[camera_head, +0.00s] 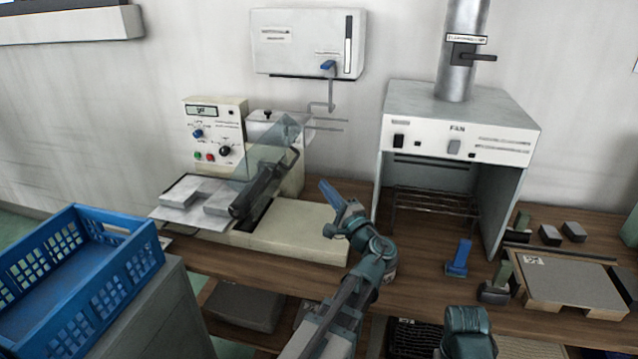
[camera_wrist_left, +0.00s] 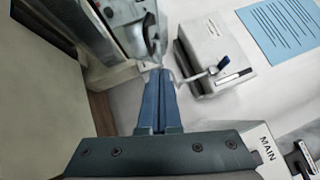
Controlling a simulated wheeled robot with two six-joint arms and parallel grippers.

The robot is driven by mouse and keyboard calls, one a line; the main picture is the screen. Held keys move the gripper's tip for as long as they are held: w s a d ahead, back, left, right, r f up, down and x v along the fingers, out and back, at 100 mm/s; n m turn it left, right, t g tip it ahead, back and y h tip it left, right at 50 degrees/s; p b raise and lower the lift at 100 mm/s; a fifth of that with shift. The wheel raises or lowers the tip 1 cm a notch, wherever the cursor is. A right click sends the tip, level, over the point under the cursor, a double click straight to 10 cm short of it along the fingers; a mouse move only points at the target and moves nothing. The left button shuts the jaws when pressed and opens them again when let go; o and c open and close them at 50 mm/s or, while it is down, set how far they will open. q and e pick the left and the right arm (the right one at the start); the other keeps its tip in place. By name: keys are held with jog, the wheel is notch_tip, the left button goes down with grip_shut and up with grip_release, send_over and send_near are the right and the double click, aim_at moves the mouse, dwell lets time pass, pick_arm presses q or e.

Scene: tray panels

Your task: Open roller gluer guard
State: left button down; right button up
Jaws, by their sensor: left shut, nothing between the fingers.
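The roller gluer (camera_head: 300,232) stands on the bench left of centre, with a cream base and a control box (camera_head: 215,130) behind it. Its clear guard (camera_head: 272,143) is a see-through panel tilted up over the dark roller (camera_head: 262,187). My left gripper (camera_head: 328,192) is to the right of the guard, apart from it, above the base's right end. Its blue fingers are shut and empty, pointing up and left. In the left wrist view its fingers (camera_wrist_left: 158,80) are together, and the clear guard (camera_wrist_left: 128,22) seems to show just beyond them.
A fume hood (camera_head: 455,122) marked FAN stands to the right. A white wall box (camera_head: 308,42) with a bent pipe hangs behind the gluer. A blue crate (camera_head: 148,262) is at the left.

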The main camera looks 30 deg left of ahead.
pick_arm(q)
jog(key=shift+s+d, duration=0.2)
jog(key=shift+d, duration=0.15)
